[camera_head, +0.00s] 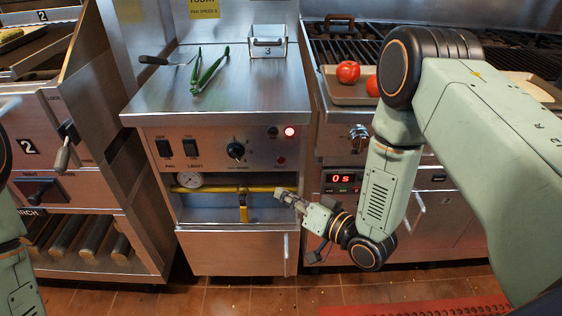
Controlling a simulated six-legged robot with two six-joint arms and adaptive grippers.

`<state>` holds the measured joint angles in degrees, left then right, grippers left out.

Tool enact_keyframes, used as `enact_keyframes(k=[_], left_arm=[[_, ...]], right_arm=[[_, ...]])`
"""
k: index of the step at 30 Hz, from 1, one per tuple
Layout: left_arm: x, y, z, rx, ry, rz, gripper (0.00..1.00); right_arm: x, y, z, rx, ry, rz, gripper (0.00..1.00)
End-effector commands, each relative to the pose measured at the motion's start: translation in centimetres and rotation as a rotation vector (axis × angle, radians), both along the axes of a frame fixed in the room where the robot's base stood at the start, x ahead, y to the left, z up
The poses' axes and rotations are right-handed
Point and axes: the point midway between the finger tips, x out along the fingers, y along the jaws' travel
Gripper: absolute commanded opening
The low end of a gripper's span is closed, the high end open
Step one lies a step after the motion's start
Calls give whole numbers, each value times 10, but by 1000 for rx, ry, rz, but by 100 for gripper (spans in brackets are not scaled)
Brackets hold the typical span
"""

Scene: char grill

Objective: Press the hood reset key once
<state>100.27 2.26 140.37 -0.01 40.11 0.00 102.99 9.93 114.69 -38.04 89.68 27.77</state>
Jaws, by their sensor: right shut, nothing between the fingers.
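The steel control panel (215,172) faces me in the middle. It carries two black rocker switches, a black knob (236,151), a lit red lamp (290,131), a small dark round part (272,132) beside that lamp, and a small dark red button (281,161) at the lower right. The lettering is too small to tell which one is the hood reset key. My right gripper (281,195) is shut and empty, just below the dark red button and apart from it. Only pieces of my left arm show at the left edge; its gripper is out of view.
A yellow gas pipe with a valve handle (243,207) and a gauge (189,180) sits in the recess below the panel. Green tongs (210,72), a spatula and a steel bin (267,42) are on the counter above. A tray with tomatoes (348,72) stands right.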

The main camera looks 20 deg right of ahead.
Motion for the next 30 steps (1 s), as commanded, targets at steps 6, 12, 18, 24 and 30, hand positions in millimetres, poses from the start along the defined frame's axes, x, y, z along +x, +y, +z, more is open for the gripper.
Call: enact_keyframes(k=[6,12,18,24,30], left_arm=[[0,0,-7,0,0,1,0],[0,0,-15,0,0,1,0],[0,0,-22,0,0,1,0],[0,0,-24,0,0,1,0],[0,0,-25,0,0,1,0]], right_arm=[[22,-6,0,0,-5,-3,0],[45,-11,-1,-1,-3,-1,0],[66,-17,-1,-1,-2,-1,0],[77,-21,-1,0,0,-2,0],[79,-22,0,0,0,-1,0]])
